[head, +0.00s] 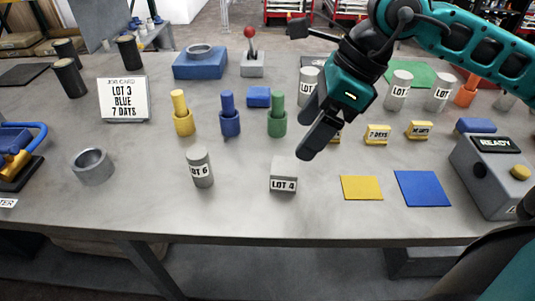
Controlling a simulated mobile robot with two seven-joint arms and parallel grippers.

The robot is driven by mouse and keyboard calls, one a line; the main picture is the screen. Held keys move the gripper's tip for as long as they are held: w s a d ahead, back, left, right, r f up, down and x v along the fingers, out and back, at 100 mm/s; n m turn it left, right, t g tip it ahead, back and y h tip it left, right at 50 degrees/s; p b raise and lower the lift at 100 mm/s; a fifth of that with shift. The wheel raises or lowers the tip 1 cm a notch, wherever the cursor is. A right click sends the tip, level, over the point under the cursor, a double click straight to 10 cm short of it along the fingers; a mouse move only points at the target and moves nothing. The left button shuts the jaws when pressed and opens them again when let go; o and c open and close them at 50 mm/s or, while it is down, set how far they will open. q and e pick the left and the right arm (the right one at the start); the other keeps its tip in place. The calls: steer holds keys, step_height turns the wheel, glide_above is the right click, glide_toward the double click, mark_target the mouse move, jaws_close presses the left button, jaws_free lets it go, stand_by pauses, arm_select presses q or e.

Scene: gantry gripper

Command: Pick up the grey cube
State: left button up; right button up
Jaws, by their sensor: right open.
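The grey cube (283,176), labelled "LOT 4", sits on the front middle of the grey table. My right gripper (314,132) reaches in from the upper right, pointing down and left. Its dark fingers are open, and in the picture their tips are just above and to the right of the cube. No contact with the cube shows. My left gripper is not in view.
A grey cylinder (200,167) labelled "LOT 6" stands left of the cube. Yellow (362,188) and blue (422,188) squares lie to the right. The green peg holder (277,122) stands behind the cube. A control box (490,175) reading "READY" is at right.

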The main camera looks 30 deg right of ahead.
mark_target(287, 166)
steer(key=shift+h, duration=0.4)
steer(key=x, duration=0.4)
steer(key=d+x, duration=0.1)
steer(key=x, duration=0.2)
steer(key=shift+w+d+f, duration=0.1)
steer(key=shift+w, duration=0.15)
steer(key=shift+x, duration=2.65)
steer(key=shift+d, duration=0.15)
steer(key=c, duration=1.3)
steer(key=shift+o, duration=0.2)
